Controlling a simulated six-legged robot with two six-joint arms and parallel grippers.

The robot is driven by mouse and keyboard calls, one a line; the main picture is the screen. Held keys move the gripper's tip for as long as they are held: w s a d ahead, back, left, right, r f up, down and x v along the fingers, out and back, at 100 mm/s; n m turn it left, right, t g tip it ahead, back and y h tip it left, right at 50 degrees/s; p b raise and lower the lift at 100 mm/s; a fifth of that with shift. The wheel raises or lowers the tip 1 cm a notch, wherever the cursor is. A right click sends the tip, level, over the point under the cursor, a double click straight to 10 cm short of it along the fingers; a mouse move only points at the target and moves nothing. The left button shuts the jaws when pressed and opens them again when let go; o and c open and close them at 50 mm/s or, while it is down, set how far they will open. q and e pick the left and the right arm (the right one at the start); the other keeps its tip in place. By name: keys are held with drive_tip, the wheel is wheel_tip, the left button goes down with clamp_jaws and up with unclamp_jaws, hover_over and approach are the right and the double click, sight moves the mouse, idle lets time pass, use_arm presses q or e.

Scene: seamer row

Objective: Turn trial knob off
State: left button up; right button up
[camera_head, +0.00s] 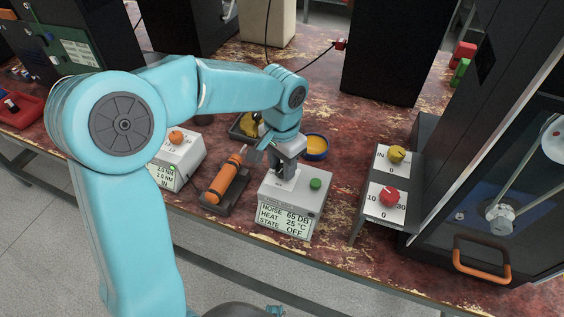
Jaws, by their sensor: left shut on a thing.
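A pale grey control box (302,208) stands near the table's front edge, with a green button (315,183) on its top. Its display (284,219) reads NOISE 66 DB, HEAT 25 °C, STATE OFF. My left gripper (285,174) points down at the left part of the box's top. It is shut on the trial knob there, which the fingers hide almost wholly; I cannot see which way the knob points. My right gripper is not in view.
An orange-handled tool (224,178) lies in a dark holder left of the box. Another box with an orange knob (176,137) stands further left. A yellow knob (397,154) and a red knob (389,196) are at the right, beside a dark machine with an orange handle (481,268).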

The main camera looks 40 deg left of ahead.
sight(282, 169)
use_arm(q)
drive_tip(key=shift+n, duration=1.1)
drive_tip(key=o, duration=1)
drive_tip(key=shift+r, duration=0.15)
wheel_tip(282, 169, up, 16)
drive_tip(key=p, duration=0.3)
drive_tip(key=shift+s, duration=0.1)
